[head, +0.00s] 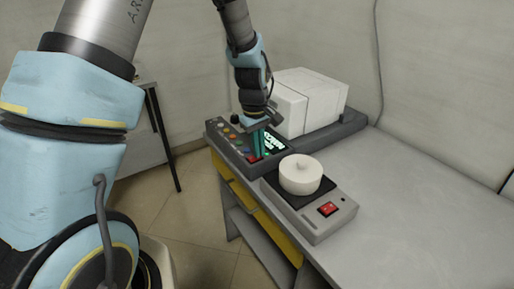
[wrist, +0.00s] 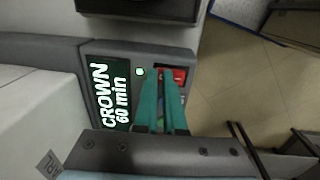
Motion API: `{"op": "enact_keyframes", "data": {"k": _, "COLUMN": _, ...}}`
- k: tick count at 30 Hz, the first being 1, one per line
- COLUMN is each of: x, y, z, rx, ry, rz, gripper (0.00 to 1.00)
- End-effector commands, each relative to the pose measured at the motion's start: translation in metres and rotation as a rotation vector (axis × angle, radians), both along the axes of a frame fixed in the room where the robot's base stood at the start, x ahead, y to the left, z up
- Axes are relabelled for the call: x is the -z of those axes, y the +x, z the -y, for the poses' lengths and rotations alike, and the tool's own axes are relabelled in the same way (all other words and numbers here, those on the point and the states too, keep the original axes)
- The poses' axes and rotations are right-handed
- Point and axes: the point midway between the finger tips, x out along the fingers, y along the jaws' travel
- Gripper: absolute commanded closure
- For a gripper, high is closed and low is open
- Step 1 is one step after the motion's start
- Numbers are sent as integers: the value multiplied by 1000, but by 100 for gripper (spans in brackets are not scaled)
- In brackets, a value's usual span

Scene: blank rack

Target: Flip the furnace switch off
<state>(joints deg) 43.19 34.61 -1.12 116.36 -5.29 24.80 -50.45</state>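The furnace is a white box (head: 310,100) on a dark grey base, with a control panel (head: 228,146) at its front left. The panel's screen (wrist: 112,95) reads "CROWN 60 min" in the wrist view, with a small green light (wrist: 140,71) beside it. A red switch (wrist: 179,74) sits in a dark recess on the panel, partly hidden by my fingers. My gripper (wrist: 162,78) has its two teal fingers close together, with nothing seen between them. Its tips are at the switch's edge; I cannot tell whether they touch it. In the head view my gripper (head: 258,152) points down over the panel.
The bench top (head: 410,190) is clear to the right. Several coloured buttons (head: 229,133) line the panel.

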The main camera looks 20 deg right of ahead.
Motion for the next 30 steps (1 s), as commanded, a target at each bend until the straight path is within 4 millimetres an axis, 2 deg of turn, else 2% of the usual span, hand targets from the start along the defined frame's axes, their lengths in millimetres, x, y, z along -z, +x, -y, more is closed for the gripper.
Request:
{"op": "enact_keyframes", "data": {"k": 6, "x": 11, "y": -3, "z": -2, "rx": 0, "ry": 53, "rz": -16, "gripper": 100}}
{"op": "enact_keyframes", "data": {"k": 14, "x": 12, "y": -4, "z": -5, "rx": 0, "ry": 54, "rz": -18, "gripper": 100}}
{"op": "enact_keyframes", "data": {"k": 30, "x": 10, "y": -6, "z": -23, "rx": -3, "ry": 63, "rz": -23, "gripper": 100}}
